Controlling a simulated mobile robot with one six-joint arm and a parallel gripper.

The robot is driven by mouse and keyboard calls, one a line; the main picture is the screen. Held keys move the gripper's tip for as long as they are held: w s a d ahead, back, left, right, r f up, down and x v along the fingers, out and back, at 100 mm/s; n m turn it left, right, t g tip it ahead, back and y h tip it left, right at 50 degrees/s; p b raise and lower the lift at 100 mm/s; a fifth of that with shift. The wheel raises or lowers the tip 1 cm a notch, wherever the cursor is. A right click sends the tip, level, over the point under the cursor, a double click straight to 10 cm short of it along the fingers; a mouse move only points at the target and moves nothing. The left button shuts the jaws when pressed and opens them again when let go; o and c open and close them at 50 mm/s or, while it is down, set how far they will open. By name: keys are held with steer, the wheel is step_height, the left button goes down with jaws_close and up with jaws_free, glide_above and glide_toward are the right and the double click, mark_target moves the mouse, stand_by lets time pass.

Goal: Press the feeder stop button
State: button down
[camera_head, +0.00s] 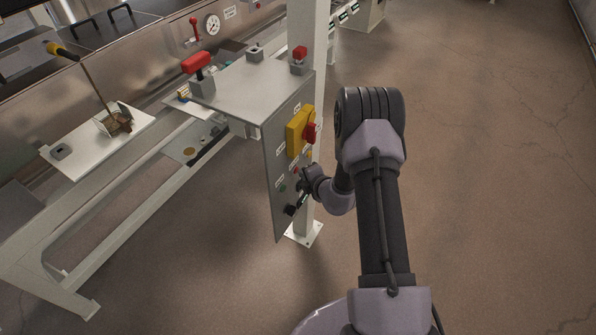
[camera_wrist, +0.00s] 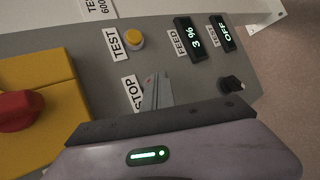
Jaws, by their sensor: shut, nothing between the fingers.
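The grey control panel (camera_head: 278,165) hangs on the side of the bench. In the wrist view, a STOP label (camera_wrist: 132,92) sits on the panel (camera_wrist: 75,42), just left of my gripper's fingertips (camera_wrist: 156,82). My fingers are shut together and empty, pointing at the panel beside this label. The stop button itself is not clearly visible in the wrist view; my fingers cover the spot beside the label. In the head view, my gripper (camera_head: 301,184) is close to the lower panel face. I cannot tell whether it touches.
A yellow TEST button (camera_wrist: 134,39), a FEED display (camera_wrist: 187,38) and a black knob (camera_wrist: 231,84) surround the fingertips. A red rotary switch (camera_wrist: 20,110) on a yellow box (camera_wrist: 55,75) protrudes at left. A pale post (camera_head: 310,45) stands behind the panel; floor at right is clear.

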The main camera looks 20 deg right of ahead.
steer(key=shift+s+d, duration=0.55)
steer(key=shift+s, duration=0.15)
steer(key=s+d, duration=0.1)
steer(key=s, duration=0.1)
steer(key=s+d+p, duration=0.1)
steer(key=s+d, duration=0.1)
stand_by(0.4)
stand_by(0.3)
